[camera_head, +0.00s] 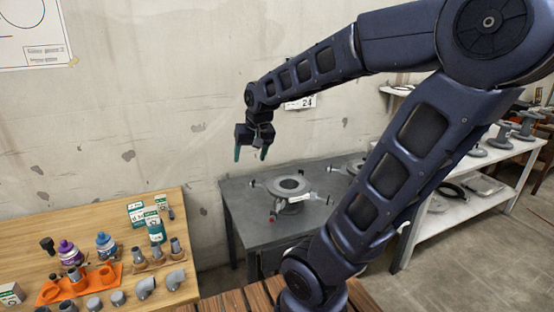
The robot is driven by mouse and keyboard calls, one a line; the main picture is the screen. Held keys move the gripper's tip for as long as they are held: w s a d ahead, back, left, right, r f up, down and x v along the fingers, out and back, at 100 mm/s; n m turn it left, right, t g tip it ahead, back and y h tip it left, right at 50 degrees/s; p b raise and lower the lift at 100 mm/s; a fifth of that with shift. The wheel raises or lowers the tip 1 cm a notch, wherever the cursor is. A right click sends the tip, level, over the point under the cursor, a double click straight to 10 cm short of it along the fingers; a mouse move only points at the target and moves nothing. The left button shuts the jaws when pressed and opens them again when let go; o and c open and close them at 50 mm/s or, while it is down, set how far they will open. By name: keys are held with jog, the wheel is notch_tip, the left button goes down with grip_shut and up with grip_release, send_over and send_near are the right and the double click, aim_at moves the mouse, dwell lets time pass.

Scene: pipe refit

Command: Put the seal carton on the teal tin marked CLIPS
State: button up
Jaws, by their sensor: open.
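My gripper (250,155) is open and empty. Its two teal fingers point down, in the air in front of the wall and apart from the wooden table. A teal container (157,233) with a pale label stands at the back right of that table; it looks like the CLIPS tin, but its lettering is too small to read. A white and green carton (136,211) is close to its left, and another small carton (161,202) is behind it. A further white and green carton (10,293) is at the front left. I cannot tell which is the seal carton.
The wooden table (100,207) also holds purple (70,254) and blue (106,246) bottles, an orange tray (48,292) and several grey pipe fittings (145,287). A dark metal table (240,210) with a flanged part (289,187) is to the right. A white shelf (465,205) stands farther right.

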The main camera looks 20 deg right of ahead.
jog(key=s+d+r, duration=0.1)
jog(key=s+d, duration=0.1)
jog(key=s, duration=0.3)
jog(key=s+d+r+h, duration=0.1)
jog(key=s+d, duration=0.1)
jog(key=s, duration=0.4)
jog(key=shift+d+r+n+t, duration=0.2)
jog(key=shift+r+n+t, duration=0.05)
jog(key=shift+n+t, duration=0.05)
